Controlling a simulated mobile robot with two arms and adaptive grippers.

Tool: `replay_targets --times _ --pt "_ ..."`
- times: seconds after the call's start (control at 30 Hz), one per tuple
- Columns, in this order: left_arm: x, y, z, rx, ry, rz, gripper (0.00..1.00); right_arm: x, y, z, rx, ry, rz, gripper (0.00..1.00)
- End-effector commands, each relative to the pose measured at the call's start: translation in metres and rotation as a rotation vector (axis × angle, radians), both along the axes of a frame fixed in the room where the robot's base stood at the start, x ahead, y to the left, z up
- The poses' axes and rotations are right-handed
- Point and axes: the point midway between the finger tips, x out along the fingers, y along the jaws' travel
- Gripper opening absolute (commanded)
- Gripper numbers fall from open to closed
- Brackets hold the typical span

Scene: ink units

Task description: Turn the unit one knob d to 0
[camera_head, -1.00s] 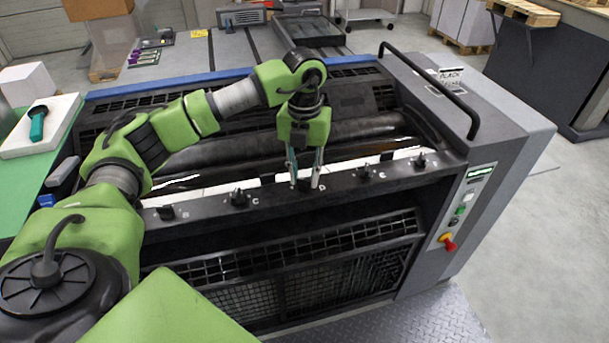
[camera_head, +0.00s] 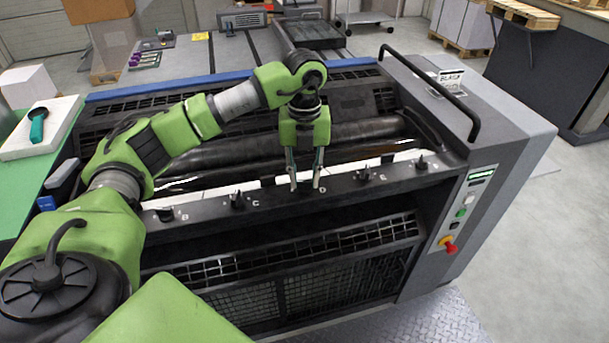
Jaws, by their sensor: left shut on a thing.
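The ink unit (camera_head: 330,235) has a dark front rail with a row of black knobs and white letters beside them. Knob d (camera_head: 305,186) is mostly hidden between the fingers of my left gripper (camera_head: 305,187). That gripper points down from above and its two fingers are shut on the knob, next to the letter D. The knob's pointer and its setting cannot be made out. My right gripper is not in view.
Other knobs stand on the same rail: one by C (camera_head: 237,200), one by B (camera_head: 165,214), one by E (camera_head: 364,174) and one at the far right (camera_head: 421,163). A black handrail (camera_head: 432,88) and a red stop button (camera_head: 449,246) are at the right.

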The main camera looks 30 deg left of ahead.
Motion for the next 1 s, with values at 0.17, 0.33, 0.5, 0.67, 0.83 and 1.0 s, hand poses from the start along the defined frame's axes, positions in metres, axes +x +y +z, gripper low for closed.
replay_targets --times 0.17,0.33,0.5,0.67,0.83,1.0 --pt "0.0 0.0 0.0 0.0 -0.001 0.002 0.42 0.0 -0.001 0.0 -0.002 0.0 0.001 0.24" --pt "0.0 0.0 0.0 0.0 -0.001 0.001 0.42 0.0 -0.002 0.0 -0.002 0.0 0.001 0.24" --pt "0.0 0.0 0.003 0.0 -0.001 0.0 0.42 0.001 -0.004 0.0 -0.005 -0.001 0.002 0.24" --pt "0.001 0.0 0.024 -0.002 -0.005 0.0 0.42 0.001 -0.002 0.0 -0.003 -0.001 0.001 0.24" --pt "0.001 -0.001 0.062 -0.002 -0.006 -0.001 0.42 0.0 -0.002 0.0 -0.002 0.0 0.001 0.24" --pt "0.001 0.0 0.099 -0.001 -0.006 0.001 0.42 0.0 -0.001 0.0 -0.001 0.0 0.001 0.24"
